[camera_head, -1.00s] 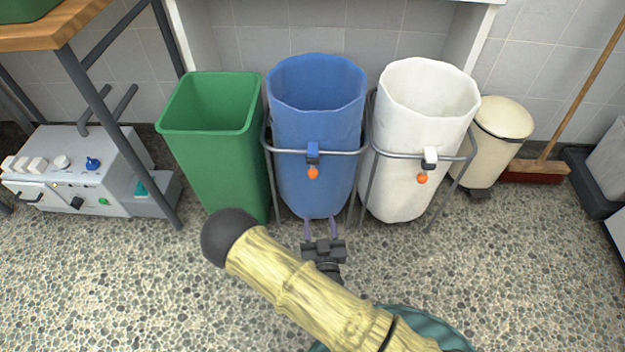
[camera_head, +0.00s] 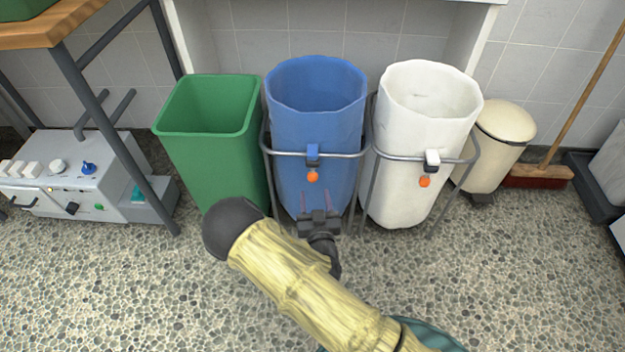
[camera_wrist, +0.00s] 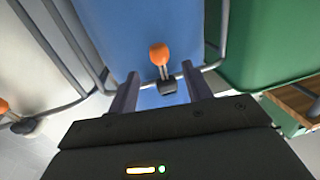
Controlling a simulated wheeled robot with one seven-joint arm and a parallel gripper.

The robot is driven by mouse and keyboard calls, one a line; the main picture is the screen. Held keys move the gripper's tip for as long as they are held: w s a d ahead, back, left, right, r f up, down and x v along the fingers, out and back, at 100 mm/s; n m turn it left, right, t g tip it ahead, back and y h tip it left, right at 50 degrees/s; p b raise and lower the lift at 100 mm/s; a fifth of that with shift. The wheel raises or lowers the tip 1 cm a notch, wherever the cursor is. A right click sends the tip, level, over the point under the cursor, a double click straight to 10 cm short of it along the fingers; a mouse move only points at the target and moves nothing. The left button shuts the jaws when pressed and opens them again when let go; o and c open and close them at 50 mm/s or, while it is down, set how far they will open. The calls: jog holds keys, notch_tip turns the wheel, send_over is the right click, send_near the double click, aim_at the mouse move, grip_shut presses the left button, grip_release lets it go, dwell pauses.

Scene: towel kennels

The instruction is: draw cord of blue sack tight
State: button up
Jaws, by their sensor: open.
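The blue sack (camera_head: 316,112) hangs open-mouthed in a grey metal frame, upright. In the wrist view the orange bead (camera_wrist: 160,54) and the dark lock (camera_wrist: 167,88) show between and beyond my fingers. My gripper (camera_head: 318,198) is open and empty, a little below the bead in the head view, in front of the sack. Its two fingers (camera_wrist: 160,92) stand apart, one on each side of the bead, not touching it.
A white sack (camera_head: 420,150) with its own orange bead (camera_head: 425,182) hangs right of the blue one. A green bin (camera_head: 215,150) stands close on the left. A cream pedal bin (camera_head: 497,145), a broom (camera_head: 540,175) and a grey control box (camera_head: 85,180) stand farther out. The pebbled floor in front is clear.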

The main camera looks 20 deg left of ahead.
aim_at(313, 181)
jog(key=b+x, duration=0.2)
jog(key=x, duration=0.5)
jog(key=shift+w+f, duration=0.1)
jog(key=shift+w, duration=0.05)
jog(key=shift+w+a+b, duration=0.15)
jog(key=shift+w+b, duration=0.15)
jog(key=shift+w, duration=0.15)
jog(key=shift+c, duration=0.2)
